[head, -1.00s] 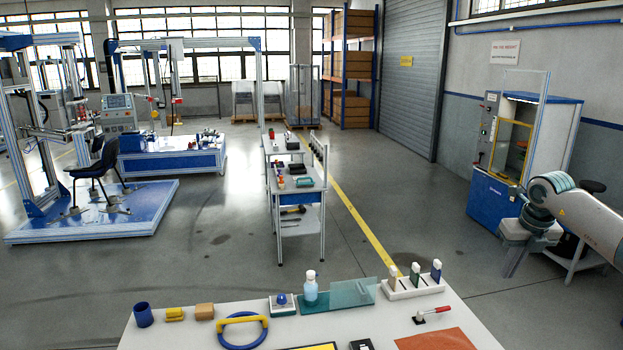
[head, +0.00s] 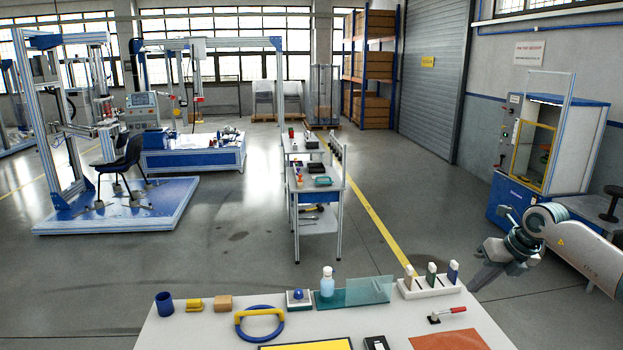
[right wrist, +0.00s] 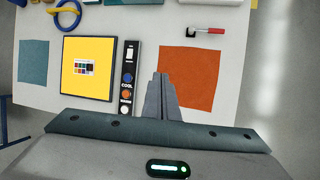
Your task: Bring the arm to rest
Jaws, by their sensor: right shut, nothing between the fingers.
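My right arm (head: 580,238) comes in from the right edge of the head view. Its gripper (head: 474,288) hangs in the air by the right end of the white table (head: 220,325) and points down and to the left. In the right wrist view the gripper's two fingers (right wrist: 161,92) are together, shut with nothing held, and overlap the left part of an orange-brown mat (right wrist: 188,78). I cannot tell the height above the table. My left gripper is in neither view.
The table holds a blue cup (head: 165,304), a yellow-and-blue ring (head: 259,323), a soap bottle (head: 327,283), a rack of upright pieces (head: 431,287), a red-handled tool (head: 447,314) and a control strip (right wrist: 127,75) beside a yellow panel (right wrist: 88,88). Grey floor (head: 400,200) lies open beyond.

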